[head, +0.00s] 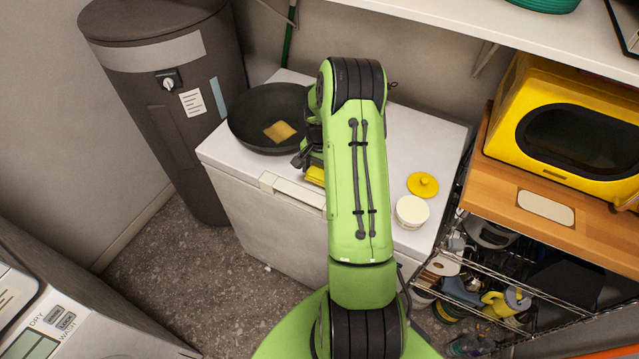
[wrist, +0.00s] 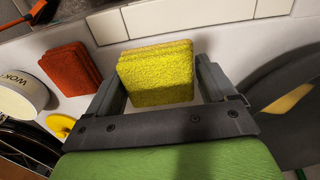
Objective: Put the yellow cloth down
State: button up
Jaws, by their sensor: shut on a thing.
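The yellow cloth (wrist: 156,72) is a thick folded block, seen between the two fingers of my gripper (wrist: 160,84) in the wrist view. My gripper is shut on it. In the head view only a small yellow part of the cloth (head: 315,176) shows beside my green arm, over the front part of the white chest's top (head: 222,150). My arm hides the rest. I cannot tell whether the cloth touches the chest top.
A dark pan (head: 245,127) with a tan piece (head: 280,131) in it stands left of my arm. A white tub (head: 412,211) and yellow lid (head: 423,184) stand right. A red folded cloth (wrist: 70,68) lies near the yellow one. A shelf (head: 440,22) overhangs the back.

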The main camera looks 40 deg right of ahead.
aim_at(321, 181)
jog(key=f, duration=0.4)
jog(key=shift+s, duration=0.2)
jog(key=shift+w+f, duration=0.1)
jog(key=shift+f, duration=0.3)
jog(key=o, duration=0.8)
jog(key=shift+c, duration=0.2)
notch_tip(321, 181, up, 12)
jog(key=shift+r, duration=0.1)
jog(key=s+a+r+n+t+h, duration=0.1)
jog(key=s+a+r+n, duration=0.15)
jog(key=a+r, duration=0.5)
jog(key=s+a+r+n+t, duration=0.1)
jog(key=a+r+n, duration=0.3)
jog(key=a+r, duration=0.3)
jog(key=s+a+r+n+t, duration=0.1)
jog(key=s+a+r+n, duration=0.2)
jog(key=s+a, duration=0.2)
jog(key=s+a+r+n+t+y, duration=0.1)
jog(key=s+a+r+n+t, duration=0.1)
jog(key=s+a, duration=0.4)
jog(key=s+r+n, duration=0.1)
jog(key=s+n, duration=0.1)
jog(key=s, duration=0.3)
jog(key=shift+s+a+t, duration=0.2)
jog(key=shift+s+t, duration=0.05)
jog(key=shift+t, duration=0.05)
